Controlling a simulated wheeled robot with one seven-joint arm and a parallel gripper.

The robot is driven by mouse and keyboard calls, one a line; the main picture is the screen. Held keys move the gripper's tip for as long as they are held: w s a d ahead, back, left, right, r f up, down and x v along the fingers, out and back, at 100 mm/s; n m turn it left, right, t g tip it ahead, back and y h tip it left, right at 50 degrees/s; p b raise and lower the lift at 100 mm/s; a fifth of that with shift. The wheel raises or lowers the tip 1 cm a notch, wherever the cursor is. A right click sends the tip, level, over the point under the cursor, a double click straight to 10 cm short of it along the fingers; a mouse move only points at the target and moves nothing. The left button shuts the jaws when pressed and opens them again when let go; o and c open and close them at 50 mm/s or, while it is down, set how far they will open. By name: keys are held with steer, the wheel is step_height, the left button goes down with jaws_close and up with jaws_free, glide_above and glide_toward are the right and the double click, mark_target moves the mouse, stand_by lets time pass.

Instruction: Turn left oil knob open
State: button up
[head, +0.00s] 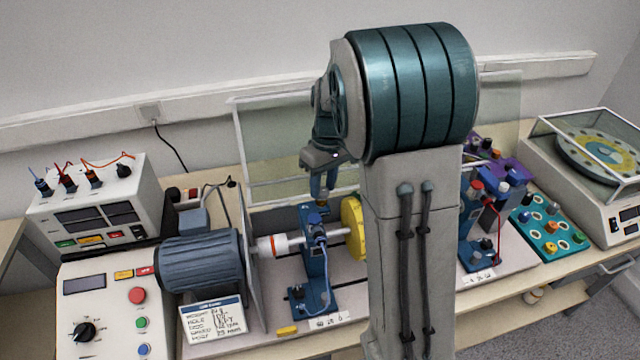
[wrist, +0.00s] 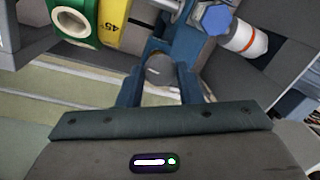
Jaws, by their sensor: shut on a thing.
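The left bearing stand (head: 313,262) is blue and stands on the bench between the motor coupling and the yellow disc. My gripper (head: 321,200) reaches down from above onto the top of this stand. In the wrist view my gripper (wrist: 158,88) has its two blue fingers around a small dark grey rounded knob (wrist: 160,68), the left oil knob, and is shut on it. The fingers cover the knob's sides, so how far it is turned cannot be told. In the head view the knob is hidden by the fingers.
A blue motor (head: 200,262) and white-orange coupling (head: 272,245) lie left of the stand. A yellow disc (head: 354,228) is close on its right. A clear guard panel (head: 270,135) stands behind. A control box (head: 110,310) is at the front left. My arm hides the bench's middle.

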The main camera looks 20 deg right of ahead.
steer(key=m+b, duration=0.1)
steer(key=m, duration=0.3)
steer(key=shift+s+t, duration=0.1)
steer(key=shift+t, duration=0.2)
steer(key=m, duration=0.4)
steer(key=shift+a, duration=0.1)
steer(key=m, duration=0.4)
steer(key=shift+s+t, duration=0.1)
steer(key=shift+t, duration=0.2)
steer(key=shift+a+m, duration=0.15)
steer(key=shift+m, duration=2.05)
steer(key=o, duration=1)
steer(key=shift+c, duration=0.2)
